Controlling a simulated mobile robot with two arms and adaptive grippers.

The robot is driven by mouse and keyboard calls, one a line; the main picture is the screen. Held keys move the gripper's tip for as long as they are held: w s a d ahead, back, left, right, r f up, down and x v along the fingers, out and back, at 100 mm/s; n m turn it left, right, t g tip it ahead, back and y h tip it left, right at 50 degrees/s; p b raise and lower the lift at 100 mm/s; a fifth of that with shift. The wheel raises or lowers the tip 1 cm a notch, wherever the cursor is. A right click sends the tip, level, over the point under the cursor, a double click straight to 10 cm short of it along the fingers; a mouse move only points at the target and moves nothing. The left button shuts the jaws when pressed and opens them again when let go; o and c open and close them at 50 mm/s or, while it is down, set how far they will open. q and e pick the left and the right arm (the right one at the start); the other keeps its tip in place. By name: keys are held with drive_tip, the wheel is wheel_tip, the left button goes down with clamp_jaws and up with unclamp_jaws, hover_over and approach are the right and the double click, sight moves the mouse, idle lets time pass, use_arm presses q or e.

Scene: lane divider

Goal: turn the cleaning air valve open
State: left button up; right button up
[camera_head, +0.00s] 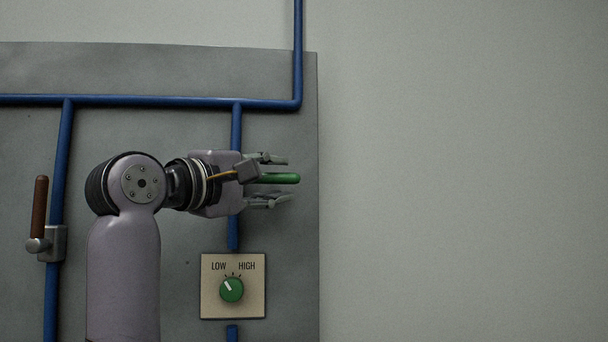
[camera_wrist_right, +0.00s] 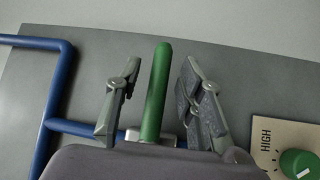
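A valve with a green lever handle (camera_head: 287,178) sits on the right-hand blue vertical pipe. The handle points right, across the pipe; my gripper hides its body in the head view. In the wrist view the green handle (camera_wrist_right: 156,90) stands between the two fingers, with a gap on each side. My right gripper (camera_head: 276,180) is open around the handle, not visibly touching it. A second valve with a brown handle (camera_head: 40,205) is on the left pipe, its handle upright along the pipe. No label names either valve. My left gripper is not in view.
A beige plate (camera_head: 211,302) with LOW and HIGH marks and a green knob (camera_head: 232,289) is below my right gripper; the knob's pointer leans toward LOW. Blue pipes (camera_head: 150,101) run across the grey panel (camera_head: 160,65). The wall right of the panel is bare.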

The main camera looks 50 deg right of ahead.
drive_tip(key=shift+w+d, duration=0.15)
drive_tip(key=shift+d, duration=0.55)
drive_tip(key=shift+a+r, duration=0.1)
drive_tip(key=shift+a, duration=0.2)
drive_tip(key=shift+c, duration=0.5)
drive_tip(key=shift+d, duration=0.15)
clamp_jaws()
